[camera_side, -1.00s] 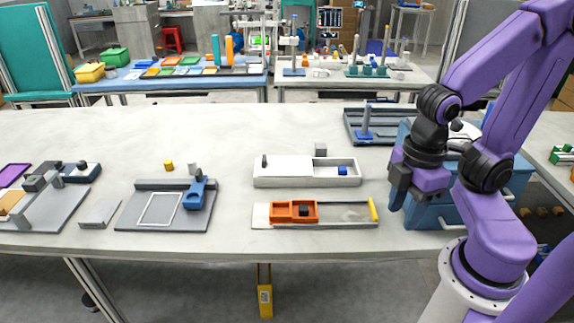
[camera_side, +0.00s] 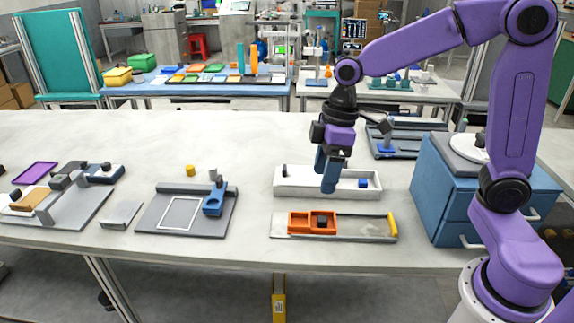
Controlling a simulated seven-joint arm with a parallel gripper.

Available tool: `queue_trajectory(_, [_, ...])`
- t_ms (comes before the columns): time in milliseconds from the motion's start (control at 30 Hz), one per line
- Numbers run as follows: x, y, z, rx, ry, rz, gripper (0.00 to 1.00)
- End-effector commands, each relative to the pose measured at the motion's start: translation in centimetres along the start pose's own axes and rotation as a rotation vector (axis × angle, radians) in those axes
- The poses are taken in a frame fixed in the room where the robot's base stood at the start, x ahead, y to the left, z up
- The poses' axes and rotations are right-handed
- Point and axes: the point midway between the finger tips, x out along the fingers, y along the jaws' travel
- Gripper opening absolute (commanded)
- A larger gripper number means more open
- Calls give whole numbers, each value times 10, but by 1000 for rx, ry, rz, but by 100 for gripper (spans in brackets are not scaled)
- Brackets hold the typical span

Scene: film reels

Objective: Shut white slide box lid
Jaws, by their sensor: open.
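The white slide box (camera_side: 350,194) lies in the middle of the table. Its white lid (camera_side: 300,177) covers the left part, with a small dark knob (camera_side: 284,170) standing near the left end. The right part is open and a blue cube (camera_side: 363,183) shows inside it. My gripper (camera_side: 325,178) is open, pointing down, and appears in front of or over the middle of the box. It hides part of the box and the lid's right edge. It is to the right of the knob and apart from it. I cannot tell its exact height.
An orange tray (camera_side: 300,222) on a grey rail base with a yellow end bar (camera_side: 392,223) lies in front of the box. A blue drawer cabinet (camera_side: 448,190) stands to the right. A grey board with a blue clamp (camera_side: 213,204) lies left. The table behind the box's left end is clear.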

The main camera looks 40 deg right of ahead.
Motion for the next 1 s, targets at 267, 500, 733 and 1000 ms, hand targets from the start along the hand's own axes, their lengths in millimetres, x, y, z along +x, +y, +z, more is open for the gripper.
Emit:
queue_trajectory(267, [1,141,-26,80,112,31,68])
queue_trajectory(500, [0,252,-4,122,195,90,68])
queue_trajectory(733, [-1,296,16,135,226,124,68])
queue_trajectory(1000, [24,301,12,134,226,123,68])
